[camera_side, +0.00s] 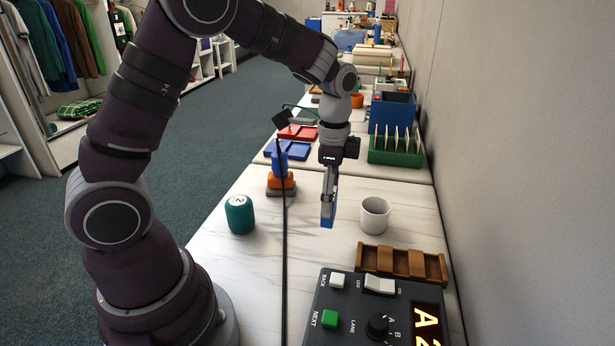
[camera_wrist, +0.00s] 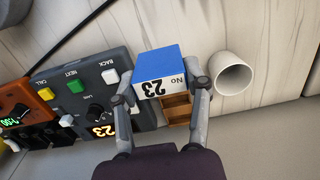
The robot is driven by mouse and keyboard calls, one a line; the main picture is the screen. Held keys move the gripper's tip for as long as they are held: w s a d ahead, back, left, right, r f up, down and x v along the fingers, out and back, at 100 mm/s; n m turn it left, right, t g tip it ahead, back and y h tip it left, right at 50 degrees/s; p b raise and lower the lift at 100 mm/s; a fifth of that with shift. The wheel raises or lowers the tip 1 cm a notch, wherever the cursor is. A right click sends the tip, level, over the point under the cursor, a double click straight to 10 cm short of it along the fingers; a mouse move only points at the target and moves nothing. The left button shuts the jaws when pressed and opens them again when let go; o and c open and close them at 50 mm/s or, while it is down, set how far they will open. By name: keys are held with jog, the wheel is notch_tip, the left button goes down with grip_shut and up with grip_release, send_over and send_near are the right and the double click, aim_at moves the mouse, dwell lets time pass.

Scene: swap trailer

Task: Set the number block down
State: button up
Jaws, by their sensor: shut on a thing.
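The number block (camera_wrist: 158,68) is blue with a white face marked "No 23". My gripper (camera_wrist: 162,92) is shut on it, with one finger on each side in the wrist view. In the side view my gripper (camera_side: 329,200) points down and holds the blue block (camera_side: 327,217) in the air above the white table, left of the white cup. The block's lower edge and its height over the table are hard to judge.
A white cup (camera_side: 374,215) stands right of the block. A brown wooden tray (camera_side: 402,264) with compartments lies nearer, behind a black control box (camera_side: 345,310). A green cylinder marked 2 (camera_side: 240,215) stands left. A dark cable crosses the table.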

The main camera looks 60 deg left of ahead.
jog(key=s+a+f, duration=0.3)
jog(key=s+a, duration=0.1)
jog(key=s, duration=0.7)
jog(key=w+a, duration=0.1)
jog(key=w, duration=0.3)
jog(key=w+a+f, duration=0.1)
jog(key=w+a, duration=0.1)
jog(key=w, duration=0.3)
jog(key=w+a, duration=0.2)
jog(key=w, duration=0.3)
jog(key=shift+w+a+f, duration=0.15)
jog(key=shift+f, duration=0.15)
jog(key=shift+w+a+f, duration=0.1)
jog(key=shift+w+f, duration=0.15)
jog(key=shift+f, duration=1.5)
jog(key=shift+f, duration=0.1)
jog(key=o, duration=1)
